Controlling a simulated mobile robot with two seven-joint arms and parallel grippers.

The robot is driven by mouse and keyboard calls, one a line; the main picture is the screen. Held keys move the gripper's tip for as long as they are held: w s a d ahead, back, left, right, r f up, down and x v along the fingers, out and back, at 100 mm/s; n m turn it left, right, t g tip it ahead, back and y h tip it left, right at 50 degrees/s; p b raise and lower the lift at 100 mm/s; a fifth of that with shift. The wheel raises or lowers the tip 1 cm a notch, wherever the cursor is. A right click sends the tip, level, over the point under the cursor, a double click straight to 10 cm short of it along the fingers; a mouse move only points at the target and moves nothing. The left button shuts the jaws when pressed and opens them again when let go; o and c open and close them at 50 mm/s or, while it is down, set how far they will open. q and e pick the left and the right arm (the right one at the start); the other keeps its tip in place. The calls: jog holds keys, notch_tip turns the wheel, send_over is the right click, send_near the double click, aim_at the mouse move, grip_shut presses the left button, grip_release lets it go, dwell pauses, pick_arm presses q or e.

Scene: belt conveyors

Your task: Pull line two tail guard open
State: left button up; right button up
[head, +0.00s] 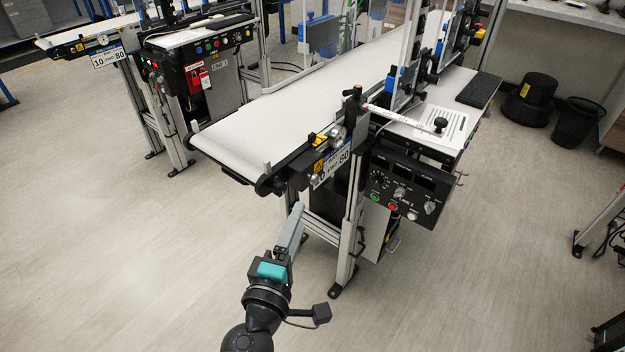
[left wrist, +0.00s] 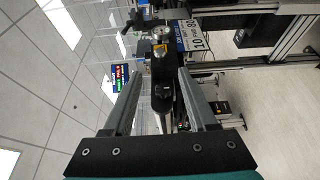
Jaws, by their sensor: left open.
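The line two conveyor (head: 300,90) has a pale belt whose tail end points toward the lower left. A black side rail (head: 290,170) with yellow labels and a round dial runs along its near side at that end. I cannot clearly tell the tail guard from this black end hardware. My left gripper (head: 298,212) is below and in front of the tail end, fingers pointing up toward it. Contact is not visible. My right gripper is out of view.
A control box marked line 2 (head: 402,187) hangs beside the metal leg (head: 350,220). A number sign (head: 331,167) is fixed by the rail. Another conveyor (head: 90,38) stands at the upper left. Open floor (head: 120,260) lies left of my arm.

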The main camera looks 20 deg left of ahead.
aim_at(314, 183)
pick_arm(q)
jog(key=w, duration=1.1)
jog(key=shift+a, duration=0.25)
grip_shut()
dwell(1.0)
